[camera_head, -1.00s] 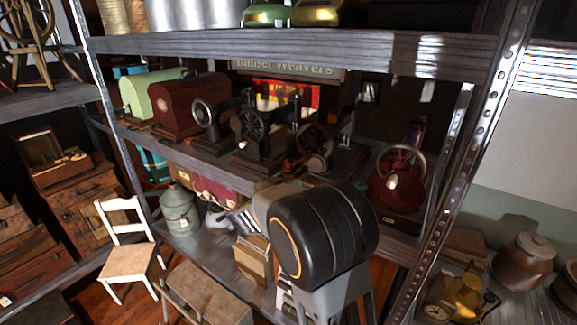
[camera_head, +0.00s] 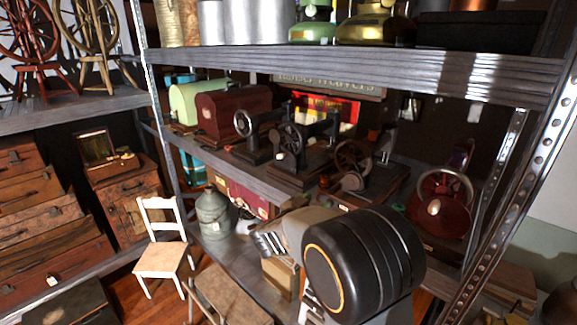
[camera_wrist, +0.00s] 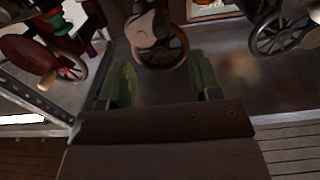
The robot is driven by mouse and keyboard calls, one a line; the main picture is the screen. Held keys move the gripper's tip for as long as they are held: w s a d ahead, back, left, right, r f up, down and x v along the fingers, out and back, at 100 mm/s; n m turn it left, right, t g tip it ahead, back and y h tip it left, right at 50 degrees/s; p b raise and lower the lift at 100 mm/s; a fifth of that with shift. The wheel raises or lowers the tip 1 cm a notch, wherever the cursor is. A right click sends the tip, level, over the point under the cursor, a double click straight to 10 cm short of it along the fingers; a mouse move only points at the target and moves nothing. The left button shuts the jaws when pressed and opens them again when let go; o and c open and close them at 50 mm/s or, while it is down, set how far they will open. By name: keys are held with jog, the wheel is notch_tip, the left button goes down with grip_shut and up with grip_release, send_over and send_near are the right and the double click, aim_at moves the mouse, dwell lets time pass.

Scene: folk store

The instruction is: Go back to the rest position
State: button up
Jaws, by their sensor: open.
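My gripper (camera_wrist: 162,88) shows in the wrist view with its two greenish fingers apart and nothing between them. Beyond it are a shelf surface and parts of old sewing machines, with a handwheel (camera_wrist: 163,45) just past the fingers. In the head view my arm's black rounded joint stands in front of the lower right of the metal shelf. The gripper's fingers cannot be made out there.
Sewing machines (camera_head: 290,150) stand on the middle shelf, with a red machine (camera_head: 440,203) at its right. A metal upright (camera_head: 510,200) rises right of my arm. A white chair (camera_head: 163,252) and a grey milk can (camera_head: 213,215) are at lower left.

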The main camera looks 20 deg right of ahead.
jog(key=w+a+f+n+t+y, duration=0.3)
jog(key=w+a+f+t+y, duration=0.15)
jog(key=y, duration=0.25)
jog(key=s+a+f+n+g+y, duration=0.25)
jog(key=a+n+y, duration=0.25)
jog(key=a+y, duration=0.45)
jog(key=s+a+f+n+g+y+b, duration=0.1)
jog(key=s+n+g, duration=0.1)
jog(key=s, duration=0.4)
jog(key=s+a+f+n+g+y, duration=0.1)
jog(key=s+g, duration=0.2)
jog(key=s, duration=0.4)
jog(key=s+d+r+h+b, duration=0.1)
jog(key=s+d, duration=0.1)
jog(key=s, duration=0.3)
jog(key=s+d+r+n+h, duration=0.1)
jog(key=s+d+r, duration=0.1)
jog(key=s, duration=0.3)
jog(key=shift+d+g+h+b, duration=0.3)
jog(key=shift+d+h+b, duration=0.05)
jog(key=shift+d, duration=0.1)
